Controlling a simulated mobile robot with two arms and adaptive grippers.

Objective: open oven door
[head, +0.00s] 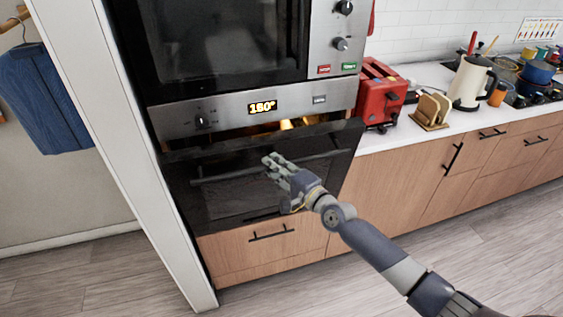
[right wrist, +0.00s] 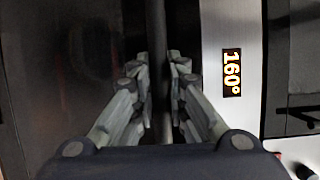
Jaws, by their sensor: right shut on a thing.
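The oven door (head: 230,200) is black with a dark bar handle (head: 225,175) across its upper part. In the head view it is tilted open a little at the top, and a warm glow shows in the gap. My right gripper (head: 272,165) is at the handle, right of its middle. In the right wrist view the handle (right wrist: 157,60) runs between the two fingers of my right gripper (right wrist: 165,85), which is shut on it. My left gripper is in neither view.
The control panel (head: 255,112) above the door has a lit display and a knob. A microwave (head: 225,40) sits above it. A wooden drawer (head: 262,245) is below. A red toaster (head: 380,90) stands on the counter at right. The floor in front is clear.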

